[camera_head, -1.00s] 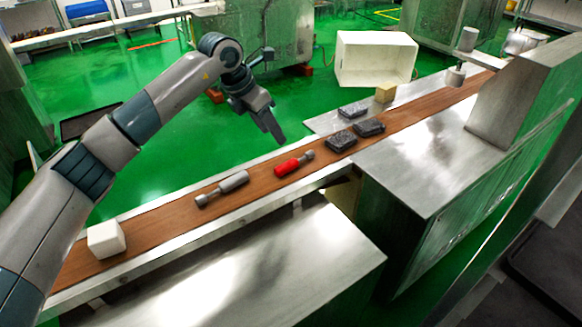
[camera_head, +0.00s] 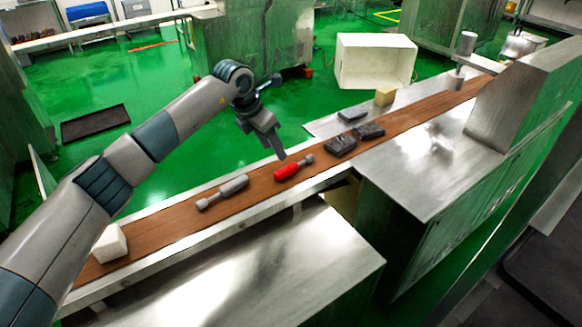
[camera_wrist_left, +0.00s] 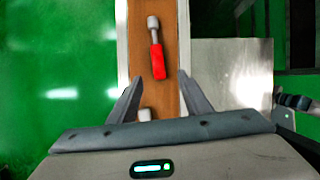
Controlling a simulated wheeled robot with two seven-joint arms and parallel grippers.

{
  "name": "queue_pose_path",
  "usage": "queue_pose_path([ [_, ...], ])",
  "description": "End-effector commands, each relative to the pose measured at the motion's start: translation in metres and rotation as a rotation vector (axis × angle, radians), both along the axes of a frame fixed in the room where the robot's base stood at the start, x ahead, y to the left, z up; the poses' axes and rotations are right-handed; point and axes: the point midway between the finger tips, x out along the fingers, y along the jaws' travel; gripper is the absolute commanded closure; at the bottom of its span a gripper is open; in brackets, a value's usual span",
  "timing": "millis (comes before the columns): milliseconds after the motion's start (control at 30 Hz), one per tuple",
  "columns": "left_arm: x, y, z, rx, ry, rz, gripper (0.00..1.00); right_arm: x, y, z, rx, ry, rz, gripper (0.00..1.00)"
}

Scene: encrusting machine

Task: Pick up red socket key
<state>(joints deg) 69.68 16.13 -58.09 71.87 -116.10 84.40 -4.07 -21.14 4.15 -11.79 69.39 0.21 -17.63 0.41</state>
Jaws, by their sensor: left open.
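The red socket key (camera_head: 288,171) has a red handle and a grey metal end. It lies on the brown conveyor belt (camera_head: 160,226), its metal end pointing right in the head view. My left gripper (camera_head: 279,156) is just above it and points down, apart from it. In the left wrist view the red socket key (camera_wrist_left: 157,60) lies ahead of the open, empty fingers of my left gripper (camera_wrist_left: 158,88), its grey end farther away. My right gripper is not in view.
A grey socket key (camera_head: 224,192) lies left of the red one on the belt. Black blocks (camera_head: 343,143) lie to the right. A white block (camera_head: 110,244) is at the near left end. A white crate (camera_head: 375,60) stands behind the belt.

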Motion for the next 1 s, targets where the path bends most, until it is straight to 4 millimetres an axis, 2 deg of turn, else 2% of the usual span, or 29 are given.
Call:
queue_pose_path([
  [200, 0.009, -0.012, -0.034, 0.0, 0.003, 0.0, 0.55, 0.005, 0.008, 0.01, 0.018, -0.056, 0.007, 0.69],
  [333, 0.013, -0.016, -0.049, 0.0, 0.002, 0.001, 0.55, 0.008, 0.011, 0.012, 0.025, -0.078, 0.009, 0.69],
  [500, 0.015, -0.018, -0.055, 0.001, -0.001, 0.0, 0.55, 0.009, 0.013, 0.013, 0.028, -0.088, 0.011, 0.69],
  [800, 0.015, -0.018, -0.056, 0.0, 0.0, 0.0, 0.55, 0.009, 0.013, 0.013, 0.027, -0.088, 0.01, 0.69],
  [1000, 0.019, -0.021, -0.062, 0.0, 0.002, 0.001, 0.55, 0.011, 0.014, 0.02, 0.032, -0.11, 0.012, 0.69],
])
